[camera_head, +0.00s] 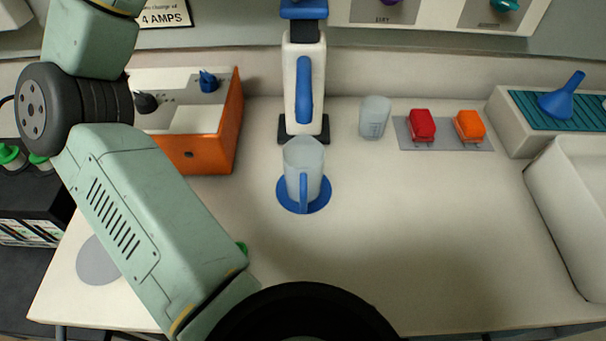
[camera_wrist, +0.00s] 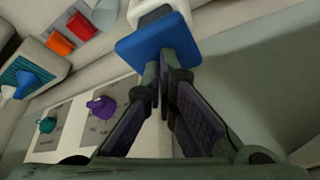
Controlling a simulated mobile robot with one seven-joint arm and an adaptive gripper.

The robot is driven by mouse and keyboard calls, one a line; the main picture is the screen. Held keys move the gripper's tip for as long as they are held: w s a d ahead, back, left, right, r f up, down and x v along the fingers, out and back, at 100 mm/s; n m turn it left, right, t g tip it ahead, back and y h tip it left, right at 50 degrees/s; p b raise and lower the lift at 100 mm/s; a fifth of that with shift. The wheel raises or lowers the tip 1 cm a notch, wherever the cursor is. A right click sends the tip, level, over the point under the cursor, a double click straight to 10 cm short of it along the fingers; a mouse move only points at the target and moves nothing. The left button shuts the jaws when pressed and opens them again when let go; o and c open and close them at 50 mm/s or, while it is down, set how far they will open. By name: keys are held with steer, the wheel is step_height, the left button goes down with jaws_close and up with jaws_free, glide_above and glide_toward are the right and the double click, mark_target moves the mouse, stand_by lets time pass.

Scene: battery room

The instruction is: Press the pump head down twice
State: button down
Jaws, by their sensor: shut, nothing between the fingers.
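The pump (camera_head: 304,65) is a white upright body with a blue handle, on a dark base at the back of the bench. Its blue pump head (camera_head: 304,9) is at the top edge of the head view. A clear jug (camera_head: 304,158) with a blue handle stands in front of it on a blue disc (camera_head: 318,205). In the wrist view the pump head (camera_wrist: 145,43) is a blue square plate, with the white body partly visible behind. My gripper (camera_wrist: 160,72) is shut and empty, its fingertips overlapping the plate's edge; I cannot tell if they touch. The head view does not show my gripper.
A clear beaker (camera_head: 375,117) and red (camera_head: 422,125) and orange (camera_head: 469,126) switches stand right of the pump. An orange-sided box (camera_head: 212,140) is left. A blue funnel (camera_head: 562,98) lies on a teal rack at right. A wall panel (camera_head: 440,12) with knobs is behind.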

mark_target(303, 1)
steer(key=shift+f+b, duration=0.9)
steer(key=shift+f, duration=1)
steer(key=shift+r, duration=0.25)
step_height(303, 1, up, 2)
steer(key=p, duration=0.3)
steer(key=shift+r, duration=0.2)
steer(key=shift+r+p, duration=0.6)
steer(key=shift+r, duration=0.65)
steer(key=shift+f, duration=0.15)
